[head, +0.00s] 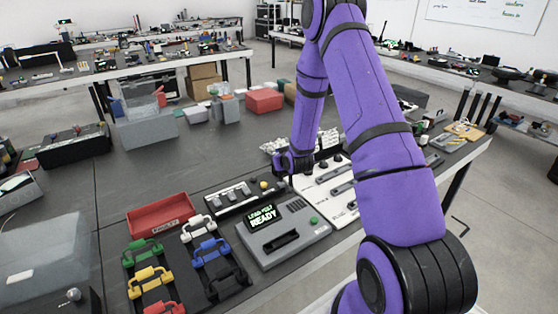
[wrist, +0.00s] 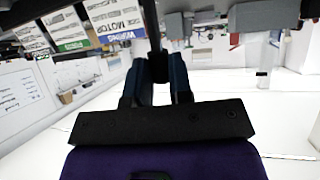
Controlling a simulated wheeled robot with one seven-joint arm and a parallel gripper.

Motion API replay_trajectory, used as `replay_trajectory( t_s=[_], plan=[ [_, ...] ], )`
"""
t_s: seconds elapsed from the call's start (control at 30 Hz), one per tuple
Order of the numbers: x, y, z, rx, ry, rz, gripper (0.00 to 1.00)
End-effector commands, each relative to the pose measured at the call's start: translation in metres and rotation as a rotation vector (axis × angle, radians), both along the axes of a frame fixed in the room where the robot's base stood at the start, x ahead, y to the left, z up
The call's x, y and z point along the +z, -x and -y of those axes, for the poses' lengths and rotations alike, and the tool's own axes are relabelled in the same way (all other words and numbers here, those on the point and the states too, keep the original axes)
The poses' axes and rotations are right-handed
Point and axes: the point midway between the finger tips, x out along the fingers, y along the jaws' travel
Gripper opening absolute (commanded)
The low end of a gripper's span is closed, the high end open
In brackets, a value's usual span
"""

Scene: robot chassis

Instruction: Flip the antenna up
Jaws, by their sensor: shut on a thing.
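My gripper (wrist: 157,68) shows from behind in the wrist view, its two dark fingers close together around a thin black rod (wrist: 151,25), which seems to be the antenna. The rod runs from the fingertips to the top edge of the picture; its far end is out of view. In the head view my gripper (head: 292,164) is low over the table, beside the white panel with dark knobs and bars (head: 345,207). The antenna cannot be made out there, and my purple arm covers part of the panel.
A grey tester reading "READY" (head: 283,247), a black module rack (head: 225,203), a red tray (head: 160,216) and colored clip-like parts (head: 150,278) lie at the front. Bins, including a red one (head: 264,101), stand behind.

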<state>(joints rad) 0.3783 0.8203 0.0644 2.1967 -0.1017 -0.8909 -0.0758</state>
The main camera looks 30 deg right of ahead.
Motion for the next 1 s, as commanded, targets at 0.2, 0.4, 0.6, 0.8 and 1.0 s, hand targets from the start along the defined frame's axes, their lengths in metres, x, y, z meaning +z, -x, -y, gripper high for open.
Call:
replay_trajectory(
  t_s=[0.2, 0.4, 0.6, 0.8, 1.0],
  plan=[
    [-0.002, 0.012, 0.0, -0.001, -0.001, 0.103, 0.0],
    [-0.003, 0.017, 0.0, 0.0, 0.0, 0.156, 0.0],
    [-0.003, 0.019, 0.0, 0.0, 0.0, 0.174, 0.0],
    [-0.003, 0.019, 0.0, 0.0, 0.0, 0.174, 0.0],
    [-0.003, 0.019, 0.0, 0.0, -0.001, 0.173, 0.36]
  ],
)
